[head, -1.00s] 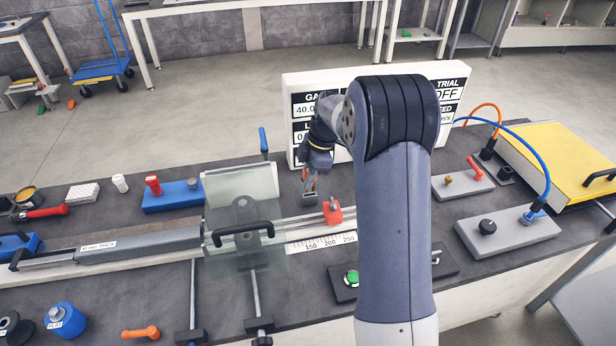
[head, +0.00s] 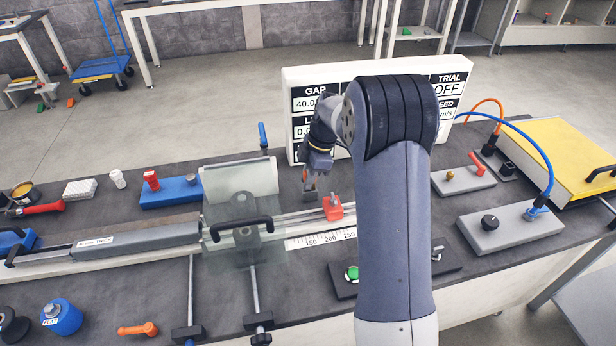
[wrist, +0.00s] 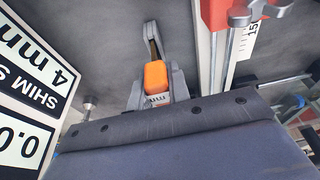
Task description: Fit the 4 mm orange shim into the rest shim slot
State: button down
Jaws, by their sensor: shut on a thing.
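My gripper (wrist: 156,84) is shut on the orange shim (wrist: 155,74), which shows between the grey fingers in the wrist view. A white label on it shows "mm". In the head view my gripper (head: 310,190) hangs above the bench, just left of the red slider block (head: 332,207) and in front of the display board; the shim is too small to make out clearly there. The red block also shows at the top right of the wrist view (wrist: 222,14). I cannot tell which part is the rest shim slot.
The white display board (head: 360,75) stands close behind my gripper; its "4 mm" panel (wrist: 40,65) fills the wrist view's left side. A rail with a printed scale (head: 320,238) runs beside it. A clear guard with a black handle (head: 241,229) stands to the left.

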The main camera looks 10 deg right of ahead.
jog(key=shift+f+b, duration=0.8)
jog(key=shift+f, duration=0.3)
jog(key=c, duration=1.3)
grip_release()
jog(key=shift+o, duration=0.2)
jog(key=v, duration=1.1)
jog(key=shift+f, duration=0.15)
jog(key=x, duration=1)
jog(key=shift+a+f, duration=0.15)
jog(key=shift+f, duration=0.05)
jog(key=shift+r+p, duration=0.5)
